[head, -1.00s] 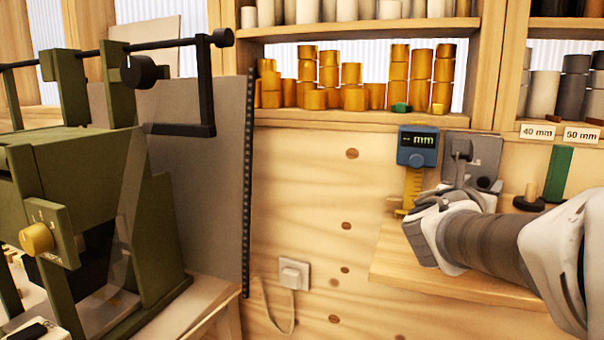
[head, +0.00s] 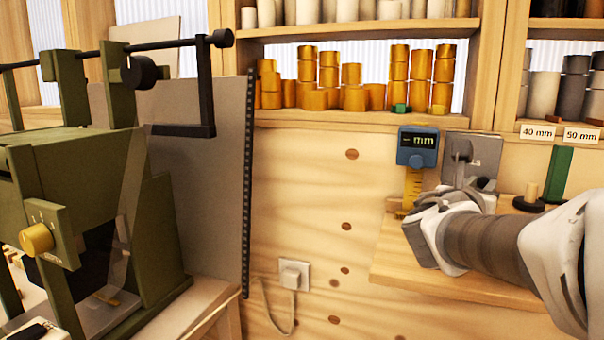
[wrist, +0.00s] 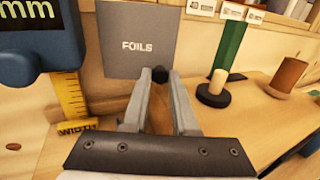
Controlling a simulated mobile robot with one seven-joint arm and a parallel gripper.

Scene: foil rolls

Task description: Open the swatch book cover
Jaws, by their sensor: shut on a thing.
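The swatch book cover is a grey square panel marked "FOILS" (wrist: 138,42), standing upright against the wooden wall in the wrist view. It also shows in the head view (head: 488,152), partly hidden by my gripper. A small black knob (wrist: 160,75) sits at the cover's lower right edge. My gripper (wrist: 160,80) has its two grey fingers closed around this knob. In the head view my gripper (head: 458,160) reaches the cover from the front right. Any pages behind the cover are hidden.
A blue "mm" gauge (head: 417,147) with a yellow scale stands close left of the cover. Right of it are a black-based peg (head: 530,193) and a green strip (head: 557,174) above a wooden shelf (head: 440,277). Amber rolls (head: 350,98) line the shelf above. A green machine (head: 95,200) stands left.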

